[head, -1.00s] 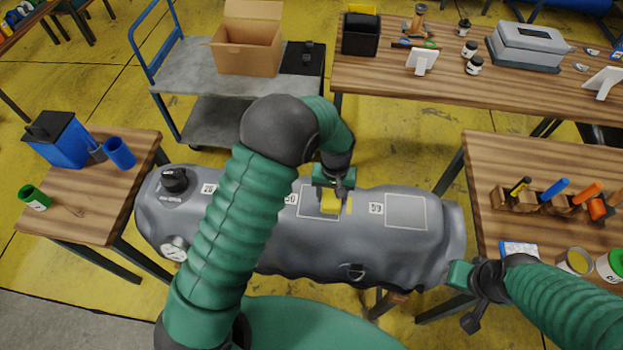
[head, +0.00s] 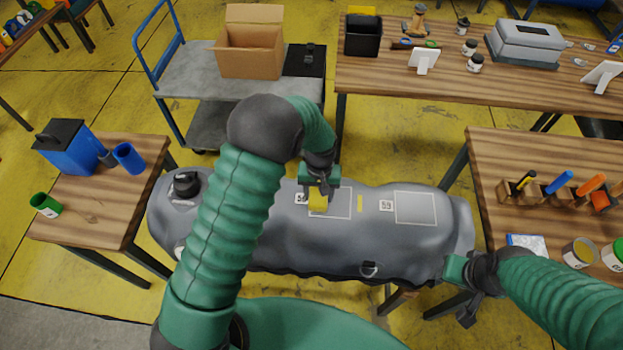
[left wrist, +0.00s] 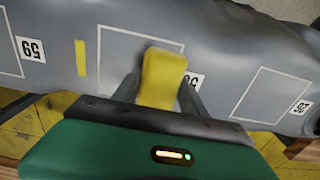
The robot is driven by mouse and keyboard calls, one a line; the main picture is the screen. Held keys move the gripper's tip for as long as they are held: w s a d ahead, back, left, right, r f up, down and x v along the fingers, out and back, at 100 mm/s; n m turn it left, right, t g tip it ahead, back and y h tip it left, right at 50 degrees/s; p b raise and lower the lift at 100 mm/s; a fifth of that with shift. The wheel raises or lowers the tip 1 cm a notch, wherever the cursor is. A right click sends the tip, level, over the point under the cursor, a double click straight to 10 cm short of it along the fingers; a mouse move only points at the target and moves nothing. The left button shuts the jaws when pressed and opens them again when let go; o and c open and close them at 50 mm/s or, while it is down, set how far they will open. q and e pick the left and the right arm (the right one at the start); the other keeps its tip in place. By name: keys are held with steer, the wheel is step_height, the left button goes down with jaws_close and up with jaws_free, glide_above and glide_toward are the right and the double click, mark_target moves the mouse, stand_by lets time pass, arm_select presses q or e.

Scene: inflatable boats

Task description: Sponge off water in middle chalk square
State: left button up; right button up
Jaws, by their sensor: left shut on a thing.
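My left gripper (head: 318,188) is shut on a yellow sponge (head: 317,203). The sponge is at the left side of the middle chalk square (head: 338,204) on a grey inflatable tube (head: 290,240). In the left wrist view the sponge (left wrist: 160,78) sits between the two fingers and covers one edge of the square (left wrist: 115,55) and part of its number label. I cannot make out water in the square. I cannot tell whether the sponge is pressed on the surface. My right gripper (head: 462,285) is beside the tube's right end; its jaws are unclear.
Another chalk square (head: 415,208), labelled 59, lies to the right, and a third (left wrist: 268,95), labelled 26, shows in the wrist view. A yellow strip (head: 360,203) separates two squares. Wooden tables (head: 120,205) flank the tube; a cart (head: 185,85) stands behind.

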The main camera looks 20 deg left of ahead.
arm_select(q)
steer(key=r+p, duration=0.2)
steer(key=r, duration=0.1)
steer(key=shift+a+r, duration=0.25)
steer(key=shift+a, duration=0.15)
steer(key=r+p, duration=0.2)
steer(key=r, duration=0.1)
steer(key=r+p, duration=0.1)
steer(key=shift+d+r, duration=0.25)
steer(key=shift+r, duration=0.05)
steer(key=shift+a+f, duration=0.1)
steer(key=shift+a, duration=0.05)
